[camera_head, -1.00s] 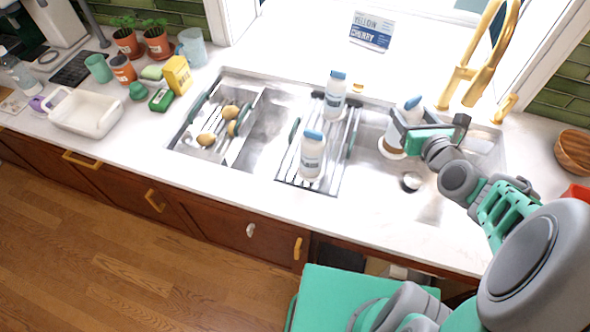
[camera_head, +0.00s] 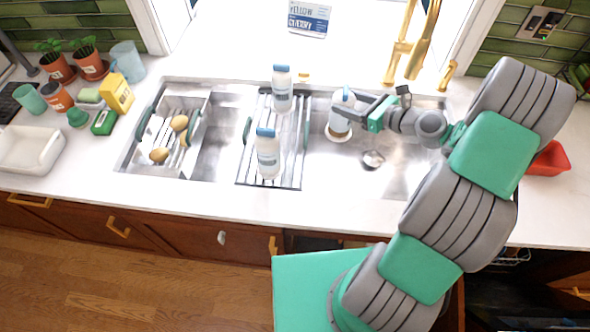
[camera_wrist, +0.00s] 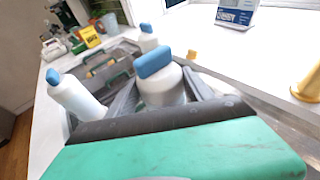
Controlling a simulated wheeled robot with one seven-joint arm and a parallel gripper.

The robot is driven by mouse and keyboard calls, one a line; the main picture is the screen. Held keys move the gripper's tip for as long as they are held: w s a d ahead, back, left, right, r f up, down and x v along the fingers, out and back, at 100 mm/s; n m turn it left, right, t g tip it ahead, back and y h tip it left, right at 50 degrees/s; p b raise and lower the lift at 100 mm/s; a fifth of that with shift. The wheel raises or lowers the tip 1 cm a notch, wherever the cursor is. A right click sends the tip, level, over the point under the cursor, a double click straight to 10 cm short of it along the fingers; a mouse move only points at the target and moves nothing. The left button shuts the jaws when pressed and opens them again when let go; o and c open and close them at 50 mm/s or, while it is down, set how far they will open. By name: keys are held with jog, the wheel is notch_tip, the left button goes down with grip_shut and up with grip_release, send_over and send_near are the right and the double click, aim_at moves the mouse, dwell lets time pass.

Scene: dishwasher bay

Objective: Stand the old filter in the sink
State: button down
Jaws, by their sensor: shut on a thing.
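The filter in my grip (camera_head: 341,112) is a white cylinder with a blue cap and a brownish band near its base. It is upright over the right part of the metal sink (camera_head: 318,165). My gripper (camera_head: 362,112) is shut on its upper body from the right. The wrist view also shows this filter (camera_wrist: 162,83) between the fingers. I cannot tell whether its base touches the sink floor. Two similar white filters with blue caps stand upright on the rack over the sink: a near one (camera_head: 267,155) and a far one (camera_head: 281,90).
A drain (camera_head: 372,160) lies right of the held filter. The rack (camera_head: 243,165) is to its left. A dish basket (camera_head: 185,172) is in the sink's left part. A gold faucet (camera_head: 398,62) rises behind. A red container (camera_head: 550,160) is at the right.

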jog(key=s+d+f+n+g+y, duration=0.2)
jog(key=s+f+n, duration=0.15)
jog(key=f, duration=0.45)
jog(key=s+d+f+n+g+y, duration=0.1)
jog(key=s+d+f+n+g, duration=0.2)
jog(key=f, duration=0.4)
jog(key=w+a+f+m+b, duration=0.1)
jog(key=w+a+f+b, duration=0.1)
jog(key=a+f+b, duration=0.2)
jog(key=w+a+f+b, duration=0.2)
jog(key=a+f+b, duration=0.2)
jog(key=a+b, duration=0.5)
jog(key=shift+w+a+f+m+b, duration=0.2)
jog(key=shift+m+b, duration=0.15)
jog(key=shift+b, duration=0.45)
jog(key=shift+c, duration=2)
grip_release()
